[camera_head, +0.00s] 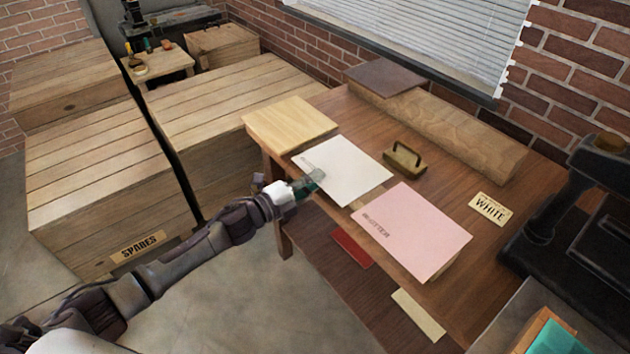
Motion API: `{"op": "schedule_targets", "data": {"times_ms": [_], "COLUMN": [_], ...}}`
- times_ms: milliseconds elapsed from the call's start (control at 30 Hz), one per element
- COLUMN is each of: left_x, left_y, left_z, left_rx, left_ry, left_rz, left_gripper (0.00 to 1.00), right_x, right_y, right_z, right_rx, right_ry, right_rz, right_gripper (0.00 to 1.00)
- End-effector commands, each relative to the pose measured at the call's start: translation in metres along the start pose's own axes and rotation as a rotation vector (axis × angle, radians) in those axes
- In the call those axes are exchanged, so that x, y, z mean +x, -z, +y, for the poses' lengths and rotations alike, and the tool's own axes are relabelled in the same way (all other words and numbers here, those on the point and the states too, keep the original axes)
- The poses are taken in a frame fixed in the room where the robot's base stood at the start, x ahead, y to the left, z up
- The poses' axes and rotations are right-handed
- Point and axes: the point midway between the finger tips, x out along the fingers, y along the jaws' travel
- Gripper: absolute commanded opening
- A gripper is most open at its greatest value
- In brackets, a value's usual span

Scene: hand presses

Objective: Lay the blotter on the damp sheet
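A pink blotter (425,232), marked BLOTTER along its left edge, lies on a stack or block at the front of the wooden table. A white sheet (350,172) lies left of it, with small dark lettering near its left edge that I cannot read. I cannot tell from here whether it is damp. My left gripper (314,181) is at the front left edge of the white sheet, its fingertips overlapping the edge in the picture. I cannot tell whether it touches or grips the sheet. My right gripper is not in view.
A pale wooden board (290,124) lies at the table's left end. A brass-coloured handled block (404,160) stands behind the sheets. A WHITE card (490,208) lies to the right. A black press (585,215) stands at the right. Wooden crates (100,200) fill the left side.

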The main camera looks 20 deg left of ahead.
Motion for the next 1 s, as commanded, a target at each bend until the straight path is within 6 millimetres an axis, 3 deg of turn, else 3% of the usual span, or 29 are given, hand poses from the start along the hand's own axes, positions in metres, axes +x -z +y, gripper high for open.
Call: {"op": "schedule_targets", "data": {"times_ms": [200, 433, 667, 900, 1000], "left_x": [0.0, 0.0, 0.0, 0.0, 0.0], "left_y": [0.0, 0.0, 0.0, 0.0, 0.0], "left_z": [0.0, 0.0, -0.001, -0.032, -0.032], "left_rx": [0.0, -0.001, -0.001, 0.0, -0.001], "left_ry": [0.0, 0.0, 0.0, 0.0, -0.001], "left_rz": [0.0, 0.0, 0.0, 0.0, 0.0], "left_gripper": [0.2, 0.01, 0.0, 0.0, 0.0], "right_x": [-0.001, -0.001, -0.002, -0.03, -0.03], "right_y": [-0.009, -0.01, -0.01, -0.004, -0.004], "right_z": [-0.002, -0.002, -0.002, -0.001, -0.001], "right_rx": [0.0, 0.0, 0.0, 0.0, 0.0], "right_ry": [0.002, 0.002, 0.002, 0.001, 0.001], "right_rz": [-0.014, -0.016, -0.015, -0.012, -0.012], "right_gripper": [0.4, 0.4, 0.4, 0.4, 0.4]}}
